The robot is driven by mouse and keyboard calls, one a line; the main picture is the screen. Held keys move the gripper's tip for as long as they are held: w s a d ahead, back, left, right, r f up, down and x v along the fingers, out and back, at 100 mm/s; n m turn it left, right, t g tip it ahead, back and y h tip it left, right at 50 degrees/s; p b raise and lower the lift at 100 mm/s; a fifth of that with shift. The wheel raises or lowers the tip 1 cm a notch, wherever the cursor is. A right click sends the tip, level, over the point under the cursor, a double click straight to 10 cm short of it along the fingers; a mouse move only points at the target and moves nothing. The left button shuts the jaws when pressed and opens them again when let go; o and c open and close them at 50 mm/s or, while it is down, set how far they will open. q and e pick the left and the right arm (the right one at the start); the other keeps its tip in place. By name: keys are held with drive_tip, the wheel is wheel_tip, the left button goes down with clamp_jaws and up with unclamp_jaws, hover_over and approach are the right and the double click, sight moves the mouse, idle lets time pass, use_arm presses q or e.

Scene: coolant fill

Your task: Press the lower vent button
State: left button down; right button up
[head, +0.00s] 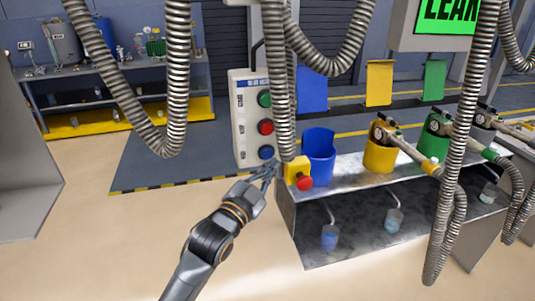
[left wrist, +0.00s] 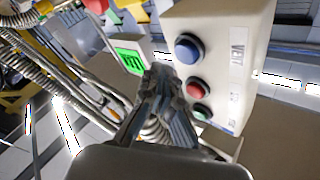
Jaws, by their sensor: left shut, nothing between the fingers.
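A white button box (head: 242,128) stands upright with a green button (head: 264,99), a red button (head: 265,127) and a blue button (head: 266,152), top to bottom. The blue one is the lowest. My left gripper (head: 272,171) is shut and empty, just below and in front of the blue button. In the left wrist view the box (left wrist: 238,40) looks upside down, with the blue button (left wrist: 188,48) nearest, beyond the shut fingertips (left wrist: 160,78). A gap seems to remain between fingers and button. My right gripper is not in view.
A yellow box with a red mushroom button (head: 304,183) sits right beside my gripper, on the metal bench corner. Blue (head: 319,160), yellow (head: 380,152) and green holders (head: 432,145) stand along the bench. Ribbed hoses (head: 172,75) hang in front. The floor at left is clear.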

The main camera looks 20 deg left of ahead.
use_arm(q)
drive_tip(key=s+d, duration=0.2)
drive_tip(key=s, duration=0.1)
drive_tip(key=shift+s+p, duration=0.1)
drive_tip(key=shift+p, duration=0.3)
idle(0.5)
wheel_tip(320, 180, down, 23)
drive_tip(key=w+a+n+g+y+b, duration=0.1)
drive_tip(key=n+g, duration=0.1)
drive_tip(key=g, duration=0.2)
drive_tip(key=s+a+f+n+g+y+b, duration=0.15)
drive_tip(key=s+f, duration=0.25)
drive_tip(key=f, duration=0.8)
drive_tip(key=s+a+f+n+g, duration=0.1)
drive_tip(key=s+f+g, duration=0.3)
drive_tip(key=f, duration=0.7)
drive_tip(key=s+a+f+n+g+b, duration=0.1)
drive_tip(key=s+f+g, duration=0.3)
drive_tip(key=s+f, duration=1.5)
drive_tip(key=s+a+f+n+g, duration=0.1)
drive_tip(key=s+f, duration=0.3)
drive_tip(key=s, duration=0.7)
drive_tip(key=s+a+f+g+y+b, duration=0.1)
drive_tip(key=s+f+g, duration=0.2)
drive_tip(key=s, duration=0.8)
drive_tip(key=shift+s+f+n+g, duration=0.35)
drive_tip(key=shift+s+f, duration=0.05)
drive_tip(key=shift+f, duration=0.55)
